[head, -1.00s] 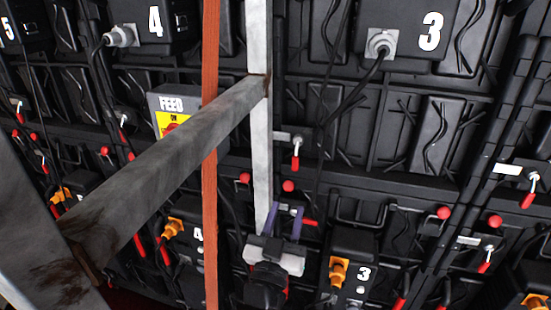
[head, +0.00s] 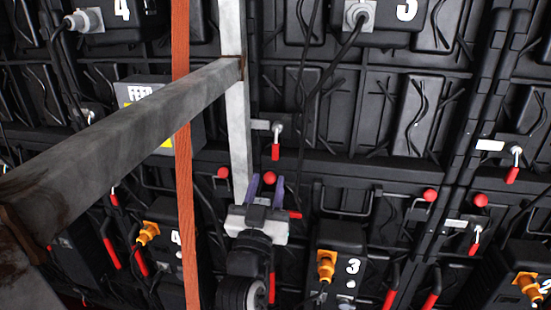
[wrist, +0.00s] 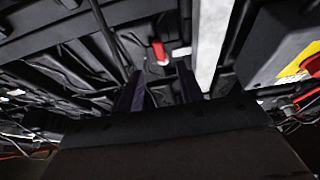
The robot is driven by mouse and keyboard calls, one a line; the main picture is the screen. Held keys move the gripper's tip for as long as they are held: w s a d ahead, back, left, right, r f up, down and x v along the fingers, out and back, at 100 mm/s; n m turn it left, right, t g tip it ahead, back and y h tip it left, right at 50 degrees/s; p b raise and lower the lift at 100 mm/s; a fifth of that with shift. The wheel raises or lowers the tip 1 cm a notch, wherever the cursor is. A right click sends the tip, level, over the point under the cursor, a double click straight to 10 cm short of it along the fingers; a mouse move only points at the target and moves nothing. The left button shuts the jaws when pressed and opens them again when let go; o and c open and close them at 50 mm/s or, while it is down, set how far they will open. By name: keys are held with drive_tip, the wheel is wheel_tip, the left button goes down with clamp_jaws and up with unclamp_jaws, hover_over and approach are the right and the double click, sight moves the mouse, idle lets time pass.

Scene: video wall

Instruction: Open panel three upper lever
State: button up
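A small lever with a silver pivot and a red handle (head: 276,152) hangs down on the black panel wall, below and left of the box marked 3 (head: 405,12). My gripper (head: 265,182) is just below this lever in the head view, with its two purple fingers apart and nothing between them. In the wrist view the red handle (wrist: 159,52) shows beyond and between the fingertips (wrist: 158,78), apart from them. A similar red-handled lever (head: 513,174) hangs further right. I cannot tell the exact depth gap from gripper to lever.
A grey metal beam (head: 120,125) crosses at left and meets a pale upright post (head: 238,130) close left of my gripper. An orange strap (head: 183,150) hangs left of that. Red knobs (head: 299,179), cables and a lower box marked 3 (head: 340,262) surround the area.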

sight(275, 153)
drive_tip(key=p+x, duration=0.2)
drive_tip(key=x, duration=0.6)
drive_tip(key=shift+w+d+r+p, duration=0.1)
drive_tip(key=shift+w+r+p, duration=0.15)
drive_tip(key=shift+r+p, duration=0.1)
drive_tip(key=shift+w+d+r, duration=0.1)
drive_tip(key=shift+w, duration=0.35)
clamp_jaws()
